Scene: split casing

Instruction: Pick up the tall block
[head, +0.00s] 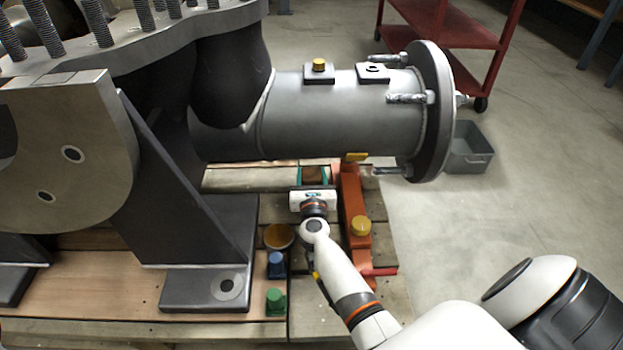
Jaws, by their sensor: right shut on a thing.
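My right gripper (314,178) reaches in from the lower right, below the grey pipe. Its two teal-edged fingers are shut on a reddish-brown block (314,173), which looks like the tall block. The block's far part and its lower end are hidden, so I cannot tell whether it touches the wooden deck (240,180). My left gripper is not in view.
The flanged grey pipe (335,115) overhangs just beyond the gripper. An orange bar (354,205) stands close on its right. A round amber piece (278,236), a blue piece (276,265) and a green piece (276,301) lie to the left. A grey bin (470,150) stands on the floor.

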